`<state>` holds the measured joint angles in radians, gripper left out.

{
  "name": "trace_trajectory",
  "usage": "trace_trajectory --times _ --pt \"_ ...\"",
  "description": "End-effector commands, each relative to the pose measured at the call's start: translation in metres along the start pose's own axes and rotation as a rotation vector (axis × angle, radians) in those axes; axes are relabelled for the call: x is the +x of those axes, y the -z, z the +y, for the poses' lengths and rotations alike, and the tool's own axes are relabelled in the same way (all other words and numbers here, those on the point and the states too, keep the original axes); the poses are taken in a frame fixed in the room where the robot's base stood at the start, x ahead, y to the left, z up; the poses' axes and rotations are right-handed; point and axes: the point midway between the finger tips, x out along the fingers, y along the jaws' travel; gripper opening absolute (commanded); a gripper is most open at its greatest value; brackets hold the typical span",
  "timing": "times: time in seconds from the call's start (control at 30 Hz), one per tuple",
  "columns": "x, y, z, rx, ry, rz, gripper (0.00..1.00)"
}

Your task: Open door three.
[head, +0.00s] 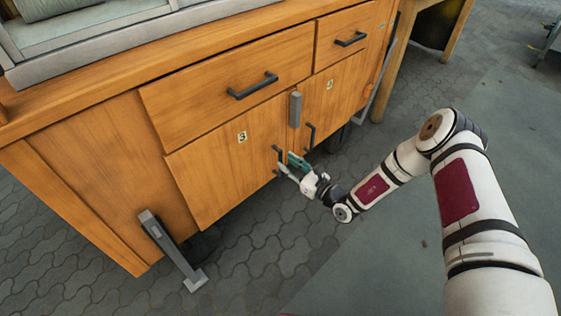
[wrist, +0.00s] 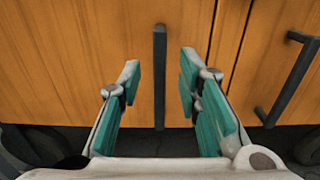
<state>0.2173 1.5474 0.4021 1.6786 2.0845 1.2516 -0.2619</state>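Door three (head: 232,150) is the wooden door with a "3" label on the left of the cabinet's lower row, and it looks closed. Its dark vertical bar handle (wrist: 160,75) sits near the door's right edge; in the head view the handle (head: 278,152) is partly covered by my gripper. My gripper (head: 286,168) is at the handle's lower part. In the wrist view my gripper (wrist: 160,85) is open, with its teal pads apart on either side of the handle, and neither pad visibly touches it.
To the right is door four (head: 328,92) with its own dark handle (head: 310,137), close to my gripper. A drawer (head: 228,76) with a handle is above door three. A grey post with a foot (head: 172,250) stands at the cabinet's left. Paved floor (head: 255,262) in front is clear.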

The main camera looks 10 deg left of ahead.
Motion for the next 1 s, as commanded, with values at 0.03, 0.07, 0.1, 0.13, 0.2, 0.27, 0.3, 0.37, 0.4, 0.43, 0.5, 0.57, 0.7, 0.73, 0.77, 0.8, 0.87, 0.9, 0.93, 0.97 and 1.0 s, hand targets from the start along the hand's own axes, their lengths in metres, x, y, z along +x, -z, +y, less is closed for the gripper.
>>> trace_trajectory --times 0.03,0.07,0.1,0.13,0.2,0.27,0.3,0.37,0.4,0.43,0.5,0.57,0.7,0.73,0.77,0.8,0.87,0.9,0.93,0.97,1.0 --pt "0.009 0.002 0.001 -0.002 -0.002 -0.002 0.32" --pt "0.014 0.002 0.001 -0.002 -0.002 -0.002 0.32" --pt "0.02 0.002 0.001 -0.001 -0.002 -0.002 0.32" --pt "0.024 0.002 0.001 -0.001 -0.001 -0.001 0.32" --pt "0.031 0.002 0.0 -0.002 -0.001 0.0 0.32" --pt "0.036 0.001 0.0 -0.002 -0.001 -0.001 0.32" --pt "0.039 0.001 0.0 -0.001 -0.001 -0.001 0.32" --pt "0.042 0.0 0.0 0.0 -0.001 -0.001 0.32" --pt "0.043 0.0 0.0 0.0 0.0 -0.001 0.32" --pt "0.043 0.0 0.0 0.0 0.0 0.0 0.32" --pt "0.044 0.0 0.0 0.0 0.0 0.0 0.32" --pt "0.044 0.0 0.0 0.001 0.0 0.0 0.32" --pt "0.043 0.0 0.0 0.0 0.0 0.0 0.25" --pt "0.043 0.0 0.0 0.0 0.0 0.0 0.18" --pt "0.043 0.0 0.0 0.0 0.0 0.0 0.11" --pt "0.043 0.0 0.0 0.0 0.0 0.0 0.02" --pt "0.043 0.0 0.0 0.0 0.0 0.0 0.0" --pt "0.043 0.0 0.0 0.0 0.0 0.0 0.0" --pt "0.043 0.0 0.0 0.0 0.0 0.0 0.0" --pt "0.043 0.0 0.0 0.0 0.0 0.0 0.0" --pt "0.043 0.0 0.0 0.0 0.0 0.0 0.0"
